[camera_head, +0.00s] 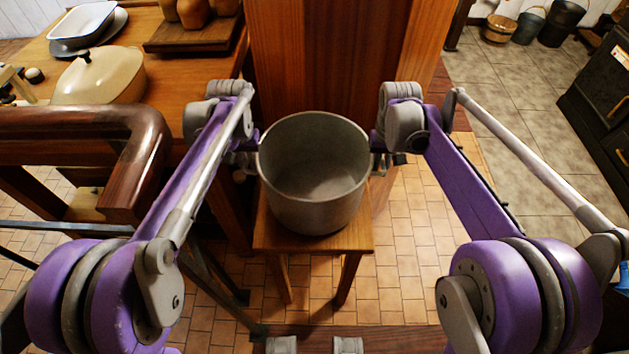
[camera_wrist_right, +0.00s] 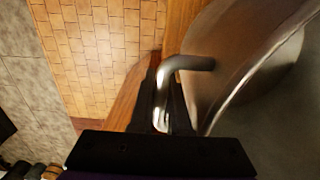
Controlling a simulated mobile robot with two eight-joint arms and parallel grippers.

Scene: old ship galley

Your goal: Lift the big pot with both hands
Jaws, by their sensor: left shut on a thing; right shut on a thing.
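The big grey metal pot (camera_head: 313,215) is upright and empty over a small wooden stool (camera_head: 352,238) in the middle of the head view. I cannot tell whether its base touches the stool. My left gripper (camera_head: 254,152) is at the pot's left side, shut on the handle there, which is mostly hidden. My right gripper (camera_head: 379,160) is at the right side, shut on the other handle. In the right wrist view the bent metal handle (camera_wrist_right: 188,63) runs from the pot's wall (camera_wrist_right: 208,85) down between the dark fingers (camera_wrist_right: 162,110).
A wooden post (camera_head: 325,60) stands right behind the pot. A wooden counter (camera_head: 150,35) at the left holds a cream lidded dish (camera_head: 100,78) and a white tray (camera_head: 82,22). A curved wooden rail (camera_head: 140,150) is beside my left arm. The tiled floor (camera_head: 415,270) right of the stool is clear.

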